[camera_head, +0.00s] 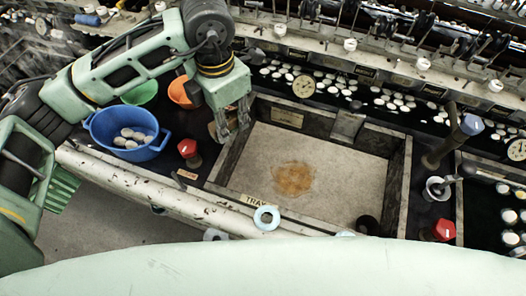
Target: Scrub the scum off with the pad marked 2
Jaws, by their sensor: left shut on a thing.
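The scum is an orange-brown stain (293,178) on the pale floor of the tray (345,165), left of its middle. My left gripper (232,132) points down over the tray's back left corner, above and to the left of the stain and apart from it. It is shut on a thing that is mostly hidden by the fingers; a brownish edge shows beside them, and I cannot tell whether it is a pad. No mark 2 can be read anywhere. My right gripper is out of view.
A blue tub (91,124) with several pale cocoons, a green bowl (140,94) and an orange bowl (181,93) stand left. Red knobs (188,148) (443,230) flank the tray. A pale blue ring (266,217) lies at its front rim.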

